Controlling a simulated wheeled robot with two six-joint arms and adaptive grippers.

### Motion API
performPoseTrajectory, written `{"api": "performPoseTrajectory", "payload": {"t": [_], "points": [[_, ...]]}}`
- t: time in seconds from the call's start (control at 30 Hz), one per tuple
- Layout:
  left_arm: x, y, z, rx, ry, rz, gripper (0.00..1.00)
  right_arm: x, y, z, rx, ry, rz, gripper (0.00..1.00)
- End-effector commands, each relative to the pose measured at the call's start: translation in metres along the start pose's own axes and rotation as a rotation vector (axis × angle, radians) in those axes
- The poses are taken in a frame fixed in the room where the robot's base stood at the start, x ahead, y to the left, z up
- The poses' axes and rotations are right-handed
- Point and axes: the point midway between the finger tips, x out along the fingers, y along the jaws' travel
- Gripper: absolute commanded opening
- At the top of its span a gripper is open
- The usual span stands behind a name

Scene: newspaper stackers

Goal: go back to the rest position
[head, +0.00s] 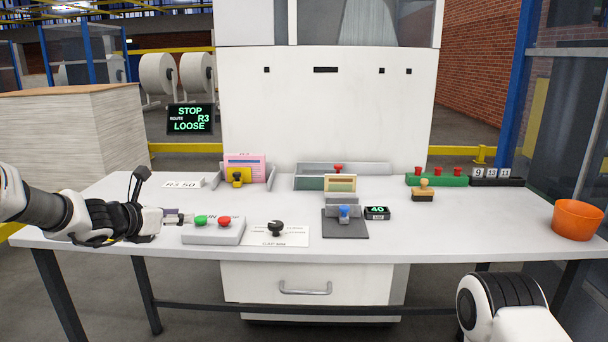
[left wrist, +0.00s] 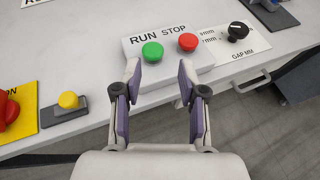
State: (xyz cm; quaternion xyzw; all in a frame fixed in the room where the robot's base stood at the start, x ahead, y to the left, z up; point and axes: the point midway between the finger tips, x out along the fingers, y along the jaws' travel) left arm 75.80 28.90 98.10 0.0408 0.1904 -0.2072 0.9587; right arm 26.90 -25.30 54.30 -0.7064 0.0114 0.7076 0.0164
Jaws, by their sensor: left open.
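My left gripper (head: 178,217) reaches in from the left over the front of the table, at the left end of the grey RUN/STOP box (head: 212,236). In the left wrist view the gripper (left wrist: 159,76) is open and empty, its purple-padded fingers apart. Its tips are at the near edge of the box (left wrist: 160,72), by the green RUN button (left wrist: 152,51) and red STOP button (left wrist: 188,42). I cannot tell whether they touch the box. Only part of my right arm shows at the lower right of the head view; its gripper is out of view.
The table (head: 470,225) carries a black gap knob (head: 276,229), a blue-knobbed pad (head: 345,225), a wooden-handled stamp (head: 423,191), a green rack (head: 436,180) and an orange bucket (head: 577,219). The table's right front is clear.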

Motion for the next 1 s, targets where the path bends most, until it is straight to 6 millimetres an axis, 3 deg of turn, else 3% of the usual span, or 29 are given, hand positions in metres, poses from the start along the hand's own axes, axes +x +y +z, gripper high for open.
{"api": "performPoseTrajectory", "payload": {"t": [0.37,0.57,0.77,0.87,1.0], "points": [[0.007,-0.016,-0.064,0.135,0.182,-0.027,0.41,-0.009,0.0,0.0,0.0,0.0,0.0,0.4],[0.005,-0.031,-0.124,0.273,0.346,-0.069,0.41,-0.017,0.0,0.0,0.0,0.0,0.0,0.4],[-0.014,-0.053,-0.212,0.513,0.586,-0.171,0.41,-0.03,0.0,0.0,0.0,0.0,0.0,0.4],[-0.042,-0.069,-0.275,0.723,0.752,-0.286,0.41,-0.041,0.0,0.0,0.0,0.0,0.0,0.4],[-0.106,-0.097,-0.364,1.141,0.961,-0.569,0.41,-0.062,0.0,0.0,0.0,0.0,0.0,0.4]]}}
